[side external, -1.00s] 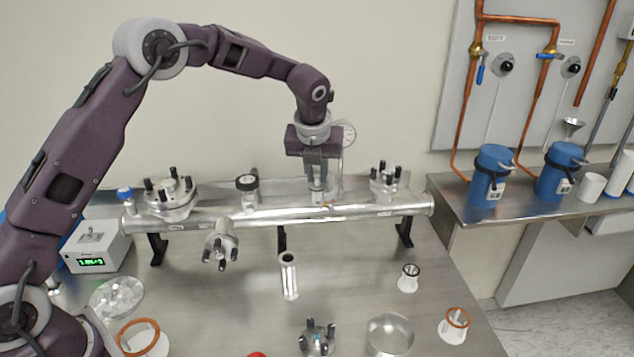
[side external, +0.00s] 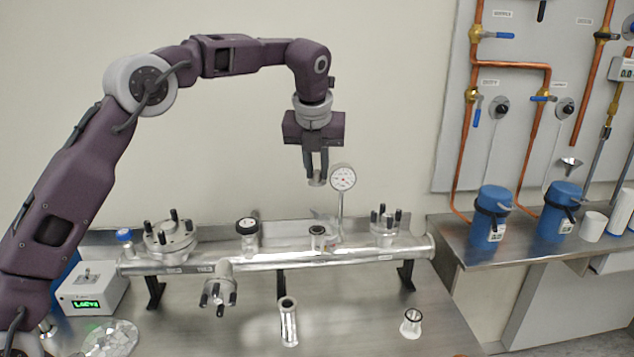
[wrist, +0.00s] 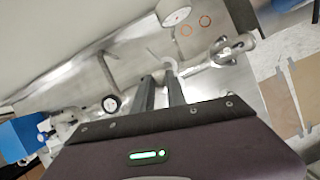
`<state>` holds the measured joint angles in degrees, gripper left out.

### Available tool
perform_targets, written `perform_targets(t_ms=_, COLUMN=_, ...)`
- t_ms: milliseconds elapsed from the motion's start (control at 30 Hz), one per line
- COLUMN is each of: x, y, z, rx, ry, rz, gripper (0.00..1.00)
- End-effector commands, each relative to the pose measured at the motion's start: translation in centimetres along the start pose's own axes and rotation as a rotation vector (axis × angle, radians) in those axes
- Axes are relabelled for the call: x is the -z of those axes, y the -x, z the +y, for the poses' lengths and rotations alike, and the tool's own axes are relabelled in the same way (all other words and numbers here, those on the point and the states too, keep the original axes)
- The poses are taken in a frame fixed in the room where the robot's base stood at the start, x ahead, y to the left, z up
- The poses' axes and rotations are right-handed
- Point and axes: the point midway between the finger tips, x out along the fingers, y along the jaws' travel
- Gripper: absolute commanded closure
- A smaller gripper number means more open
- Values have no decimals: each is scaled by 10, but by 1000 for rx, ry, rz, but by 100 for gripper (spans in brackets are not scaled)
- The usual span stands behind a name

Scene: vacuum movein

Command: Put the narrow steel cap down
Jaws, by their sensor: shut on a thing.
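My gripper (side external: 317,176) is raised above the long steel manifold tube (side external: 270,260), in front of the bare wall. It is shut on the narrow steel cap (side external: 317,183), a small pale piece at the fingertips. In the wrist view the cap (wrist: 169,64) shows small at the ends of the two dark fingers. The fingers hide part of it. Below it, a short port (side external: 318,238) with a dark ring at its top stands on the tube, apart from the cap.
A dial gauge (side external: 342,178) stands just right of my fingers. Bolted flanges (side external: 168,238) and (side external: 386,222) rise from the tube's ends, with a black-topped valve (side external: 247,228) between. A steel cylinder (side external: 288,322) and small flared fitting (side external: 411,322) stand on the bench (side external: 350,315), with clear steel between.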

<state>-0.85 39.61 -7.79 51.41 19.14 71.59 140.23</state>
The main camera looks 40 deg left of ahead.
Motion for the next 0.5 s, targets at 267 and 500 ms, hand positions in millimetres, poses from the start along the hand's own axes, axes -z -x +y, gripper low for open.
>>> perform_targets(t_ms=267, x=-5, y=12, z=0, rx=0, ry=0, rz=0, gripper=100)
perform_targets(t_ms=500, x=-5, y=12, z=0, rx=0, ry=0, rz=0, gripper=100)
